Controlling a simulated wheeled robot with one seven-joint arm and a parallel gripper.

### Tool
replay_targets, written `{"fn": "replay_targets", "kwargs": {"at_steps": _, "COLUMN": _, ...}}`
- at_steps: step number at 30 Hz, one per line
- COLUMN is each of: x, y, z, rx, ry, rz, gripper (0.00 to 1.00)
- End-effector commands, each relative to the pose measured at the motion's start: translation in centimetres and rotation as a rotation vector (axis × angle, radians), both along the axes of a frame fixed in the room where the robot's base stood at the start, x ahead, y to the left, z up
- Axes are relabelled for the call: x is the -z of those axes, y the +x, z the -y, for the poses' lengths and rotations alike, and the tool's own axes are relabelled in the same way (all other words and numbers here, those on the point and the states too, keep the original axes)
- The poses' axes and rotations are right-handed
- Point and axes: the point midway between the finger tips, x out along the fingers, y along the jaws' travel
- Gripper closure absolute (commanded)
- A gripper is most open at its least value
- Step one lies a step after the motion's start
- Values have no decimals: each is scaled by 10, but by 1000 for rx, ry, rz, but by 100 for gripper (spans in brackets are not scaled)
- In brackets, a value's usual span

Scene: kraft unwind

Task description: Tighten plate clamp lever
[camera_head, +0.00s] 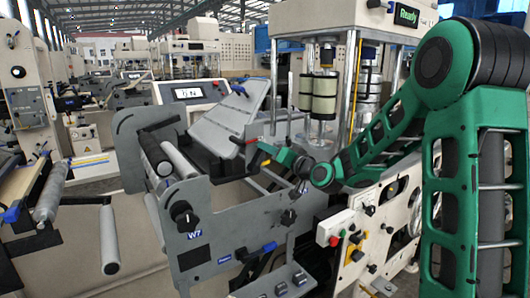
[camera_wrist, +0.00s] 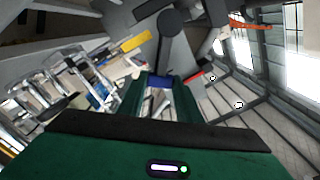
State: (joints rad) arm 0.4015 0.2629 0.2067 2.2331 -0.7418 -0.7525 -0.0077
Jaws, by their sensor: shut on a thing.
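My gripper (camera_head: 266,150) reaches in from the right, beside the tilted grey plate (camera_head: 215,125) of the machine. In the wrist view its two green fingers (camera_wrist: 160,92) are shut on a small blue lever end (camera_wrist: 160,82). I take this for the plate clamp lever, but the head view does not show it clearly. A dark grey arm with a round end (camera_wrist: 172,22) lies beyond the fingertips.
A grey side panel marked W7 (camera_head: 215,220) with black knobs stands below. Rollers (camera_head: 180,158) lie left of the plate. Another blue lever (camera_head: 239,89) stands at the plate's top. A button box (camera_head: 335,229) sits below my arm.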

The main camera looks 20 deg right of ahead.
Motion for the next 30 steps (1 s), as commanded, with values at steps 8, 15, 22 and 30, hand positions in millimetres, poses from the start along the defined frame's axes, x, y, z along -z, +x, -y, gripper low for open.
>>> {"fn": "replay_targets", "kwargs": {"at_steps": 8, "x": 17, "y": 5, "z": 17, "rx": 3, "ry": 248, "rz": -83, "gripper": 100}}
{"fn": "replay_targets", "kwargs": {"at_steps": 15, "x": 33, "y": 8, "z": 28, "rx": 5, "ry": 464, "rz": -153, "gripper": 100}}
{"fn": "replay_targets", "kwargs": {"at_steps": 22, "x": 48, "y": 10, "z": 34, "rx": 6, "ry": 655, "rz": -216, "gripper": 100}}
{"fn": "replay_targets", "kwargs": {"at_steps": 30, "x": 63, "y": 11, "z": 36, "rx": 7, "ry": 822, "rz": -268, "gripper": 100}}
